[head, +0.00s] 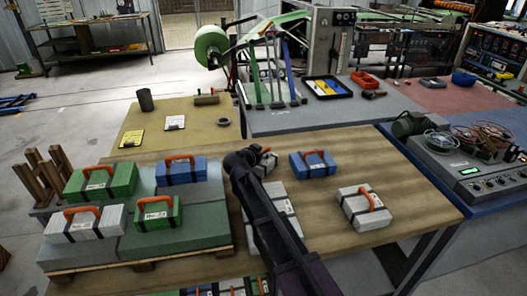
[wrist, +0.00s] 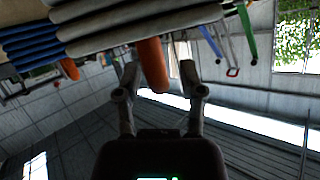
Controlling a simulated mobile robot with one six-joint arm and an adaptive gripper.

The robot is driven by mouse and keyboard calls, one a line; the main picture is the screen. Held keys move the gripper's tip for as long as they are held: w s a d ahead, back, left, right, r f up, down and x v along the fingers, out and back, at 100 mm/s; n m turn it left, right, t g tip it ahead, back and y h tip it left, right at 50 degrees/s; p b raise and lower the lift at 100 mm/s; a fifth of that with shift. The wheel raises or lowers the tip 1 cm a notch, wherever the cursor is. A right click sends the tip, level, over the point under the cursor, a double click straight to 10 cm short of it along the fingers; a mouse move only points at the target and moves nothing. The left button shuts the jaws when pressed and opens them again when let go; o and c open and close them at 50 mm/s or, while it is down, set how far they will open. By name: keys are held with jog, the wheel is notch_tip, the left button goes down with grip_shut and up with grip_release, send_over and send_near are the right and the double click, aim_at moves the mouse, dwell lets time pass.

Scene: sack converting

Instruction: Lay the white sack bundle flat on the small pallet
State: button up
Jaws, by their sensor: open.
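The small pallet (head: 145,266) lies at the left of the wooden table, its front edge showing under grey-green layers. A white sack bundle with an orange handle (head: 266,164) is partly hidden behind my gripper (head: 243,160) in the head view. Another white bundle (head: 368,207) with an orange handle lies at the right, and a third white one (head: 100,226) is on the pallet. In the wrist view, my gripper (wrist: 160,78) is open, with an orange handle (wrist: 152,62) between its fingertips. White layers (wrist: 130,28) lie beyond it. I cannot tell whether the fingers touch the handle.
The pallet also bears green bundles (head: 100,182) and a blue bundle (head: 182,171). Another blue bundle (head: 313,164) lies right of my arm. A grey-white stack (head: 282,205) is partly behind my arm. A control box (head: 465,165) stands at the right. Bare table shows right of centre.

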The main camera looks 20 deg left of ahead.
jog(key=d+p+v, duration=0.1)
jog(key=p+v, duration=0.1)
jog(key=v, duration=0.4)
jog(key=shift+s+a, duration=0.2)
jog(key=shift+a, duration=0.3)
jog(key=shift+o, duration=0.5)
jog(key=shift+r, duration=0.1)
jog(key=shift+r, duration=0.1)
